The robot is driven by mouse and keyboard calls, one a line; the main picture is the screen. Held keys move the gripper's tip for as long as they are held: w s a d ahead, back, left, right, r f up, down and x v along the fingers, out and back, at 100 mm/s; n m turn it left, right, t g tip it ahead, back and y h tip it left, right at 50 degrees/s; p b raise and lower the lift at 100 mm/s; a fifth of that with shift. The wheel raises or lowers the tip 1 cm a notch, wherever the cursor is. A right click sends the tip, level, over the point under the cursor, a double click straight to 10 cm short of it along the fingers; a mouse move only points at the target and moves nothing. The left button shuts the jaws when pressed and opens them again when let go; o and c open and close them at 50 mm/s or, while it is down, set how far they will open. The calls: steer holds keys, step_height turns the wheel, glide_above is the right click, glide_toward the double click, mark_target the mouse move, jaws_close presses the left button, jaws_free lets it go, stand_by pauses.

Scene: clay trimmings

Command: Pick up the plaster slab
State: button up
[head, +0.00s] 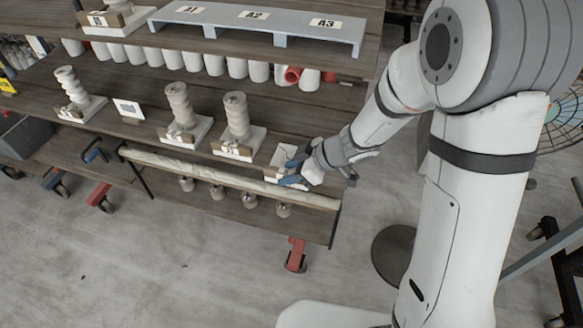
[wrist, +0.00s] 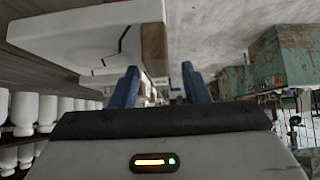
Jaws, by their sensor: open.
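The plaster slab (head: 279,156) is a white block at the right end of the middle shelf, partly hidden behind my gripper (head: 293,171). In the wrist view the slab (wrist: 85,32) is large at upper left, with a dark line on its face and a brown strip (wrist: 153,48) along its right edge. My gripper (wrist: 159,82) is open there, its two blue fingers apart. The left finger overlaps the slab in the picture and the right finger is past its right edge. I cannot tell whether either finger touches it.
White slabs bearing stacked ribbed columns (head: 237,117) stand left along the shelf (head: 140,134). Above is a grey riser (head: 256,26) labelled A1 to A3. A rolled cloth (head: 230,181) lies along the shelf's front. The floor (head: 150,270) in front is mostly open.

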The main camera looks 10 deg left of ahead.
steer(key=shift+c, duration=0.3)
jaws_close()
steer(key=shift+r, duration=0.2)
